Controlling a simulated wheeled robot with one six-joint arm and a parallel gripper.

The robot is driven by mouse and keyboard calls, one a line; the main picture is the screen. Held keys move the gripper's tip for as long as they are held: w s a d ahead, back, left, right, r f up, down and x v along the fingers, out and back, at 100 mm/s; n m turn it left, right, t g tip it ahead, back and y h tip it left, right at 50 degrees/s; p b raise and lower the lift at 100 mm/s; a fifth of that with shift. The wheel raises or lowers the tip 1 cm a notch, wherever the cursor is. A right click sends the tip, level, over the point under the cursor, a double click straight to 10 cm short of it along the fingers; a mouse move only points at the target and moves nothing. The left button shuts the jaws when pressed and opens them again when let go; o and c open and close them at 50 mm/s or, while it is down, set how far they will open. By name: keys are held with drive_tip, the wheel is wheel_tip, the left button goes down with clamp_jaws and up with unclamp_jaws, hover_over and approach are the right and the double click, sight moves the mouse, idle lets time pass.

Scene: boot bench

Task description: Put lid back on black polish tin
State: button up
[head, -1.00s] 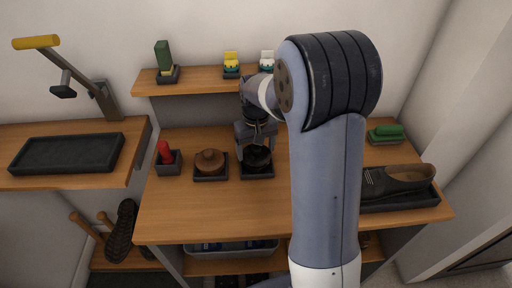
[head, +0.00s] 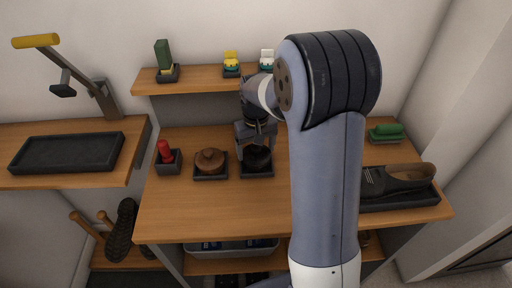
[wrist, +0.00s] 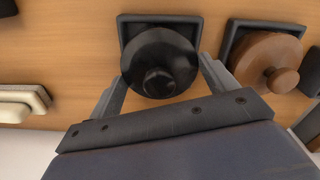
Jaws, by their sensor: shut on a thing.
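The black polish tin sits in a small dark square tray (wrist: 130,20) on the bench top; its body is hidden under its lid. The round black lid (wrist: 150,50) with a knob shows in the wrist view, over the tray, and in the head view (head: 258,161). My gripper (wrist: 163,80) is shut on the black lid, one finger on each side of it. In the head view my gripper (head: 256,152) points down at the tray. I cannot tell whether the lid is fully seated on the tin.
A brown lidded tin (head: 210,160) stands in its own tray just left of the black one. A red-handled item (head: 165,153) is further left. A shoe (head: 395,181) lies on a tray at the right. The bench front is clear.

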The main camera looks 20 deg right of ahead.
idle(0.4)
drive_tip(key=o, duration=0.9)
drive_tip(key=shift+r+p, duration=2.85)
drive_tip(key=shift+r, duration=0.7)
clamp_jaws()
drive_tip(key=shift+f, duration=0.2)
drive_tip(key=shift+f+b, duration=1.45)
drive_tip(key=shift+f, duration=0.45)
